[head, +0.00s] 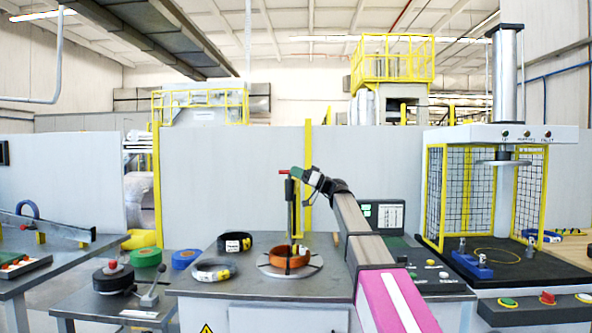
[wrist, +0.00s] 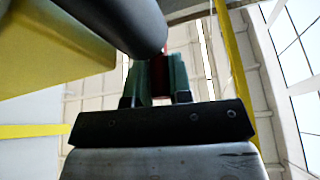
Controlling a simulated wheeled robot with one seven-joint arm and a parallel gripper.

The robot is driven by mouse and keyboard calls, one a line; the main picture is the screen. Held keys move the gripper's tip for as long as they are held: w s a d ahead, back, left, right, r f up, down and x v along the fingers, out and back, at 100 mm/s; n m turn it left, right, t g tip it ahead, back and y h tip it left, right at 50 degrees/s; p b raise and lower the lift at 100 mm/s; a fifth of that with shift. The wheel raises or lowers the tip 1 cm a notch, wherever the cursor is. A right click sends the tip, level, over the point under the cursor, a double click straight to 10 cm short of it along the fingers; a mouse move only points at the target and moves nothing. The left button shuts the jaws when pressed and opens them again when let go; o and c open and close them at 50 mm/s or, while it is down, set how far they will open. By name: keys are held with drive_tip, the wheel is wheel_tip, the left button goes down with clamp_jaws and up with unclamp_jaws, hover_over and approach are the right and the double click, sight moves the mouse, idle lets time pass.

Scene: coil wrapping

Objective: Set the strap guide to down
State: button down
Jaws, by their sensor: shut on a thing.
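The strap guide (head: 289,222) is a dark upright bar with a red handle (head: 283,172) at its top. It stands up at the orange coil (head: 299,256) on the round grey turntable (head: 262,267). My gripper (head: 295,173) reaches in from the right at the top of the bar. In the wrist view its green fingers (wrist: 160,78) are shut on a red piece (wrist: 159,88), the guide's handle. A dark rounded bar (wrist: 115,22) fills the upper part of that view. The foot of the guide is partly hidden by the coil.
A control panel with a screen (head: 383,216) stands on the right. A side table holds green (head: 146,257) and blue rolls. A caged press (head: 501,165) stands at far right. A yellow post (head: 308,160) rises behind.

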drive_tip(key=c, duration=1.1)
unclamp_jaws()
drive_tip(key=shift+f, duration=0.25)
drive_tip(key=shift+o, duration=0.2)
drive_tip(key=v, duration=1)
drive_tip(key=shift+d, duration=0.4)
drive_tip(key=shift+f, duration=0.15)
drive_tip(key=shift+s, duration=0.1)
